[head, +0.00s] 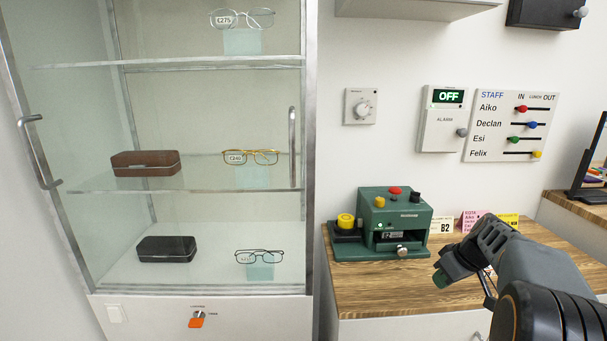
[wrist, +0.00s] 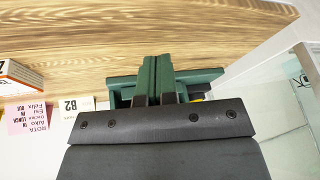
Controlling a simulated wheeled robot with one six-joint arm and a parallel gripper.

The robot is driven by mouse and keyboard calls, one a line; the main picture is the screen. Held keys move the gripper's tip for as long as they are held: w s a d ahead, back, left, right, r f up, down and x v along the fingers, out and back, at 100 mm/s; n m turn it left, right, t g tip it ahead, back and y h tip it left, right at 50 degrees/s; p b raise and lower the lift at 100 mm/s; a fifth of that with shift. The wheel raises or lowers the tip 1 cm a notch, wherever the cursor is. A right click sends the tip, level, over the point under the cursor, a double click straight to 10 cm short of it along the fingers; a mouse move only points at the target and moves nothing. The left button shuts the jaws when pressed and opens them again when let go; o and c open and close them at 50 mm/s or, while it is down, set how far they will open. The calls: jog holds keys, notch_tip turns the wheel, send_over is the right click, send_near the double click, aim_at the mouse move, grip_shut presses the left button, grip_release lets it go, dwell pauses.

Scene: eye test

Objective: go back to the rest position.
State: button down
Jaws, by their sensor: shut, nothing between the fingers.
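My gripper (head: 441,277) hangs at the right over the wooden counter (head: 372,291), in front of and to the right of the green machine (head: 379,222). Its dark green fingers point down to the left in the head view. In the wrist view my gripper (wrist: 155,72) has its two fingers pressed together with nothing between them. The green machine (wrist: 205,76) shows partly behind the fingers there, and the rest of it is hidden. The machine has a red button, yellow knobs and a front slot.
A glass cabinet (head: 309,215) with eyeglasses and cases stands at the left. Small cards, one a B2 card (head: 441,226), stand behind my gripper. On the wall are a dial (head: 360,106), an alarm box (head: 438,130) reading OFF and a staff board (head: 511,125). A monitor (head: 590,165) stands far right.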

jog(key=s+a+r+m+h+p, duration=0.3)
jog(key=s+a+r+m+p, duration=0.1)
jog(key=s+a+r+p, duration=1.2)
jog(key=s+a+p, duration=0.1)
jog(key=s+a, duration=0.1)
jog(key=shift+s+a, duration=0.2)
jog(key=shift+s, duration=0.15)
jog(key=c, duration=1.8)
grip_release()
jog(key=shift+r, duration=0.1)
